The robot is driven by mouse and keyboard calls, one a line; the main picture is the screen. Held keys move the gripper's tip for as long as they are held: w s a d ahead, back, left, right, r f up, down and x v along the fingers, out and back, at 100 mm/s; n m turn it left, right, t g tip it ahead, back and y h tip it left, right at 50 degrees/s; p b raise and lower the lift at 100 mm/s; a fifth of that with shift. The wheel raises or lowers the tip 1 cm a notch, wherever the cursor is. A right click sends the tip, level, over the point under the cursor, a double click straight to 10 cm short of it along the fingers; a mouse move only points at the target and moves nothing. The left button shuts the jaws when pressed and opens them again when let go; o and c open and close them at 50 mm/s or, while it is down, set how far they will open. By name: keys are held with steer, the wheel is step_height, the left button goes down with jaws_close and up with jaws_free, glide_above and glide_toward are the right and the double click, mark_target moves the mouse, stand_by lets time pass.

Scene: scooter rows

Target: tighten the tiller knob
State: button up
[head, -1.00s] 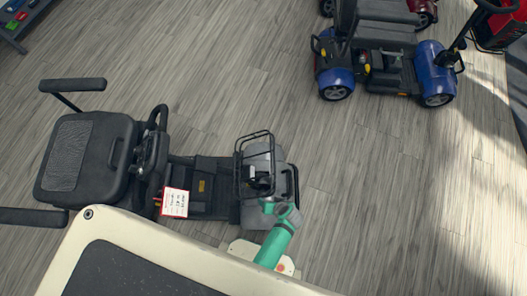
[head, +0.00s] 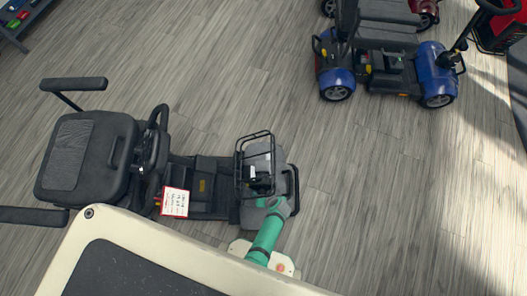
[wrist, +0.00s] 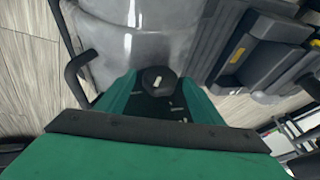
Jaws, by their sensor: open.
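The tiller knob (wrist: 158,78) is a dark, round knob with a small pale mark in the wrist view. My gripper (wrist: 157,90) is green, and its two fingers stand open on either side of the knob. I cannot tell whether either finger touches it. In the head view my green arm reaches to the front of the grey scooter (head: 263,160), beside its wire basket. The knob cannot be made out there, and my arm covers part of the scooter's front.
The scooter's black seat (head: 85,155) and a red-edged white tag (head: 175,201) lie to the left. A blue scooter (head: 385,70) stands at the upper right, and a shelf (head: 18,22) at the upper left. Open wood floor lies between.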

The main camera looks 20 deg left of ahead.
steer(key=shift+w+f, duration=0.1)
steer(key=shift+f, duration=0.05)
steer(key=c, duration=1)
steer(key=shift+c, duration=0.2)
steer(key=shift+d+y, duration=0.1)
steer(key=shift+y, duration=0.2)
steer(key=shift+w+d+f+m+g+y, duration=0.15)
steer(key=shift+m+g+y, duration=0.1)
steer(key=shift+y, duration=0.5)
steer(key=shift+d+m+g+y, duration=0.15)
steer(key=shift+g+y, duration=0.1)
steer(key=shift+y, duration=0.5)
steer(key=shift+f+y, duration=0.1)
steer(key=shift+y, duration=0.4)
steer(key=shift+g+y, duration=0.3)
steer(key=shift+y, duration=0.1)
steer(key=o, duration=1)
